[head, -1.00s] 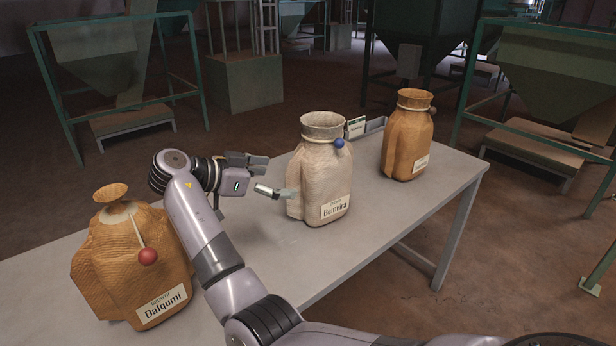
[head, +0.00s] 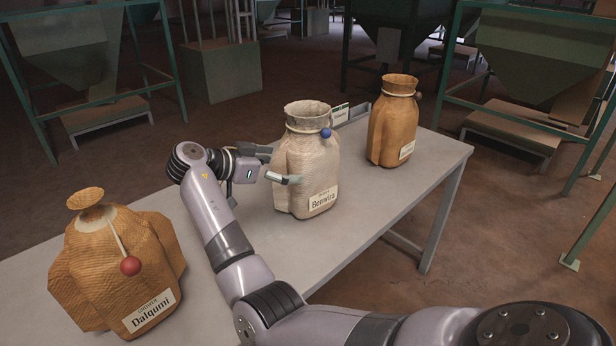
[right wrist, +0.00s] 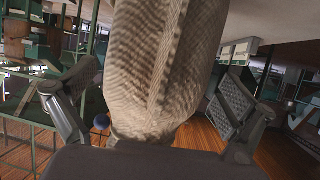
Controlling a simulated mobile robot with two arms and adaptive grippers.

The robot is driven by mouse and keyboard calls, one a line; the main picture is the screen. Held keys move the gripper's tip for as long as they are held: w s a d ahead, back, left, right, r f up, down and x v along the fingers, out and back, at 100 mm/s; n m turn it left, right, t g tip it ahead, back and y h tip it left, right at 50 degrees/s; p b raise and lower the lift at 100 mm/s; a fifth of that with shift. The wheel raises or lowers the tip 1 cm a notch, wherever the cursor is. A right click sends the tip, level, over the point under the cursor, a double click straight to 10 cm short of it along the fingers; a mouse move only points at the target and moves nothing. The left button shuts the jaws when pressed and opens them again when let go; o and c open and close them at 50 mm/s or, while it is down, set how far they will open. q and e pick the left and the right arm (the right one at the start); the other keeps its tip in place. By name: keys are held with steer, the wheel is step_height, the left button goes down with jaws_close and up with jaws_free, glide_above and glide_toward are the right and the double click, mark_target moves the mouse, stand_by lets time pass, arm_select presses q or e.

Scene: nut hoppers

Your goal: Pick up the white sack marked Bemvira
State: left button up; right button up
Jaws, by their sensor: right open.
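The white sack marked Bemvira (head: 308,165) stands upright on the table, with an open rolled neck, a tie and a blue ball. My right gripper (head: 278,165) is at the sack's left side in the head view, its fingers apart. In the right wrist view the sack (right wrist: 165,60) fills the space between the open fingers of the right gripper (right wrist: 160,105); whether they touch it I cannot tell. The left gripper does not show.
A tan sack marked Dalqumi (head: 110,260) with a red ball stands at the table's near left. Green-framed hoppers (head: 540,65) stand behind.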

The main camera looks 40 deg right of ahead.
steer(key=shift+a, duration=0.1)
steer(key=shift+c, duration=0.8)
jaws_close()
stand_by(0.4)
stand_by(0.5)
